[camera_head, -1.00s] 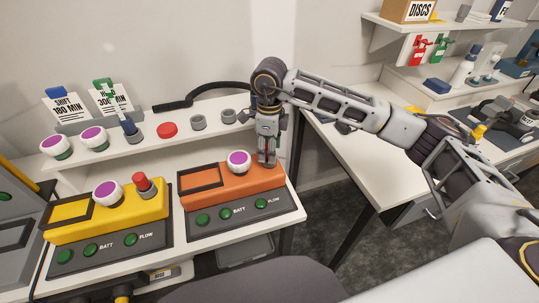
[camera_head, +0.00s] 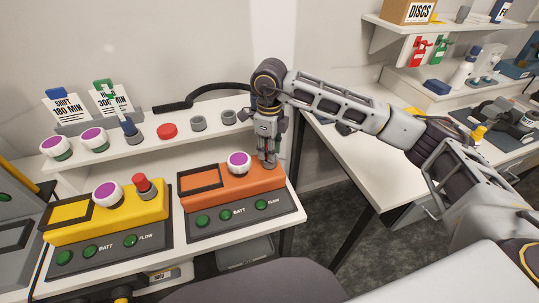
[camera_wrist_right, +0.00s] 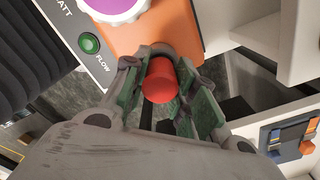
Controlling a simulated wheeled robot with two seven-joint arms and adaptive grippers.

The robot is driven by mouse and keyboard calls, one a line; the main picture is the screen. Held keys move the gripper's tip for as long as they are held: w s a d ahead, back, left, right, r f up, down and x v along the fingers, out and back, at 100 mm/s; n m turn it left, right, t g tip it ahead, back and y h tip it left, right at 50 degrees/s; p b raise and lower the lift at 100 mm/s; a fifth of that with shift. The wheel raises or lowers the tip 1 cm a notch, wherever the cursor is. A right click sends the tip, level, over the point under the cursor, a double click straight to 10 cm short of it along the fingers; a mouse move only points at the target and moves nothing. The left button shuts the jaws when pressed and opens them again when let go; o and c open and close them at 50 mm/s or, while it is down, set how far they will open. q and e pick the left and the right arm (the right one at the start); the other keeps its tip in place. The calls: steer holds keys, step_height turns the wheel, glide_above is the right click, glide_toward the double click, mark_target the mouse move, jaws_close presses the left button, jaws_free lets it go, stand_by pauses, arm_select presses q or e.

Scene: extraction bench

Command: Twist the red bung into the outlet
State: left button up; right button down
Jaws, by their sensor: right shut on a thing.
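My right gripper (camera_head: 267,158) points down over the right end of the orange unit (camera_head: 215,198). In the right wrist view its fingers (camera_wrist_right: 170,88) are shut on the red bung (camera_wrist_right: 160,80), one on each side. The bung stands against the end of the orange casing, where the fingers hide most of the outlet. How deep the bung sits cannot be told. In the head view only a bit of red shows between the fingers. My left gripper is not in view.
A yellow unit (camera_head: 120,216) with a red-topped fitting (camera_head: 141,184) stands to the left. The shelf behind holds a red cap (camera_head: 167,131), grey rings (camera_head: 198,122) and purple-topped white knobs (camera_head: 93,139). A white-purple filter (camera_head: 238,162) sits on the orange unit, close to my gripper.

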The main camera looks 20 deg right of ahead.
steer(key=shift+m, duration=3.3)
steer(key=c, duration=1.1)
jaws_free()
steer(key=shift+f+n+b, duration=0.1)
steer(key=shift+n+b, duration=0.5)
steer(key=shift+n, duration=0.1)
steer(key=shift+n+b, duration=0.7)
steer(key=shift+n, duration=0.7)
steer(key=shift+n+b, duration=0.6)
steer(key=shift+n, duration=0.5)
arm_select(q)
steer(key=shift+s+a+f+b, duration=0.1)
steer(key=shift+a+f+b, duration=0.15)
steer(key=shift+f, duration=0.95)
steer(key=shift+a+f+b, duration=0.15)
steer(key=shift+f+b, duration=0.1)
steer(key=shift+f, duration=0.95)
arm_select(e)
steer(key=shift+d+n, duration=0.1)
steer(key=shift+n, duration=1)
steer(key=shift+d, duration=0.1)
